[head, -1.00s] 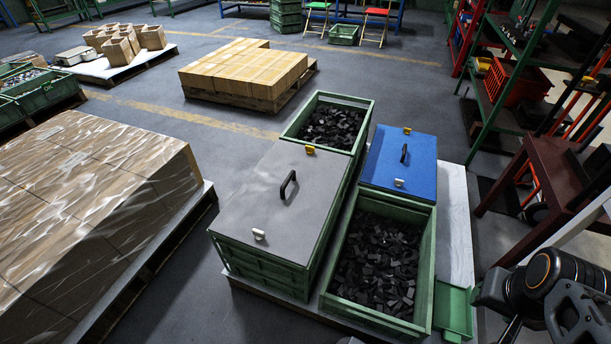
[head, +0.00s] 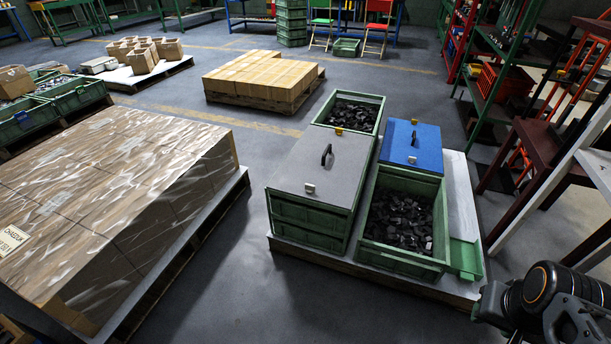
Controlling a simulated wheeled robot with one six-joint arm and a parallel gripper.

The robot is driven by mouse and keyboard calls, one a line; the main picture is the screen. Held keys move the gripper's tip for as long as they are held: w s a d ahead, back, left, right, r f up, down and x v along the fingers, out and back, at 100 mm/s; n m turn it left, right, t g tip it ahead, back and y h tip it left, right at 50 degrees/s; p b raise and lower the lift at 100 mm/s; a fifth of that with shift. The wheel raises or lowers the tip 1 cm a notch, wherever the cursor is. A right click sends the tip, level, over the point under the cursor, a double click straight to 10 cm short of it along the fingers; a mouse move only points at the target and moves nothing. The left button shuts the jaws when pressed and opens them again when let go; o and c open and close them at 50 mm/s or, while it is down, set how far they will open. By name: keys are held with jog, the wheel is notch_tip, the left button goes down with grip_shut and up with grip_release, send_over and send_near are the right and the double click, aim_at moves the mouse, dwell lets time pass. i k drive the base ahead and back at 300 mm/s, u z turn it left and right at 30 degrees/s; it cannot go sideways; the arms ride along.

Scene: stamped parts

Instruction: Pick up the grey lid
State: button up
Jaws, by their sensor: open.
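The grey lid (head: 316,165) lies flat on the near part of the left green crate (head: 310,220). It has a black upright handle (head: 326,154) in its middle, a yellow clip at its far edge and a white clip at its near edge. Part of my arm shows at the bottom right, well to the right of and nearer than the lid. My gripper (head: 515,338) is only partly seen at the bottom edge there; its fingertips are cut off by the frame. Nothing touches the lid.
A blue lid (head: 412,145) covers the far part of the right green crate (head: 378,243), which holds dark stamped parts. Both crates stand on a pallet (head: 375,283). A wrapped carton stack (head: 110,170) stands left. Floor (head: 225,300) between is clear. A red-brown bench stands right.

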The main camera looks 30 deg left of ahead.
aim_at(323, 158)
jog(key=u, duration=0.8)
jog(key=i, duration=0.8)
jog(key=u, duration=2.65)
jog(key=i, duration=1.25)
jog(key=z, duration=3.1)
jog(key=i, duration=0.5)
jog(key=u, duration=0.05)
